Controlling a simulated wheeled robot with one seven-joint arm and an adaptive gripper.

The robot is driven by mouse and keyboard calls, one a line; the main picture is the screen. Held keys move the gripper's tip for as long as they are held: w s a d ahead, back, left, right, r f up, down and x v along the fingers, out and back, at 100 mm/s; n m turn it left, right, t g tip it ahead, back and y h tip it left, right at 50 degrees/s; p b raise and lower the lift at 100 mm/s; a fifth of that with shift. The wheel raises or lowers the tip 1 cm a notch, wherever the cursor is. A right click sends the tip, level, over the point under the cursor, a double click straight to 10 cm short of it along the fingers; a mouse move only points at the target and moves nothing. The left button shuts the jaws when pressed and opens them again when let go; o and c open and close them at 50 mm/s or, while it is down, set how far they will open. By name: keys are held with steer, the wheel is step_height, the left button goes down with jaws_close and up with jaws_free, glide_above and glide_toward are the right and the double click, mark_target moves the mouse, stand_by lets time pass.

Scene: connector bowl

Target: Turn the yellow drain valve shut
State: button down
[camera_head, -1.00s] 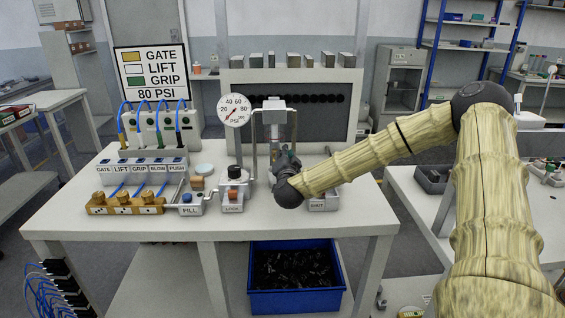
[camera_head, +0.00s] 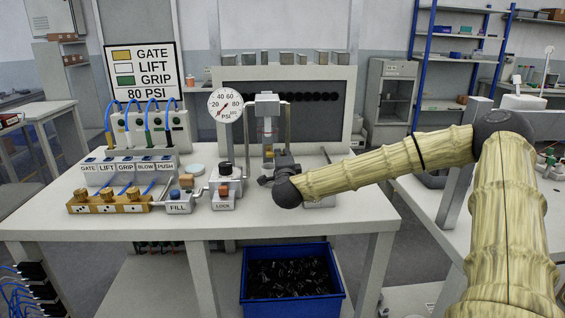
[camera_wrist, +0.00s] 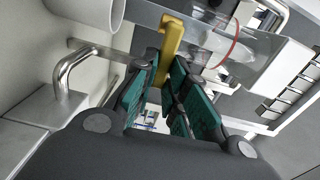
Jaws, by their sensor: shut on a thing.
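The yellow drain valve handle (camera_wrist: 172,38) shows at the top middle of the wrist view as a flat yellow lever. Its lower end runs down between the green-padded fingers of my gripper (camera_wrist: 166,68). The fingers are closed in on the lever, and the pads hide its end. In the head view my gripper (camera_head: 266,180) is low at the front of the press fixture (camera_head: 267,108), right of the LOCK block (camera_head: 226,190). The valve handle cannot be made out clearly there.
A round gauge (camera_head: 225,105) stands left of the press. The FILL block (camera_head: 179,203) and a brass valve manifold (camera_head: 108,203) are further left. A blue bin (camera_head: 292,312) of black parts is below the table (camera_head: 310,225). A bent metal pipe (camera_wrist: 68,65) is close left of my fingers.

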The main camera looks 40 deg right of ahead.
steer(key=shift+s+f+m, duration=0.1)
steer(key=shift+f+m, duration=0.15)
steer(key=shift+m, duration=0.05)
steer(key=c, duration=1.4)
jaws_free()
steer(key=shift+d, duration=0.15)
steer(key=shift+c, duration=0.2)
steer(key=shift+r, duration=0.1)
steer(key=shift+a, duration=0.2)
steer(key=v, duration=1.2)
steer(key=shift+d, duration=0.15)
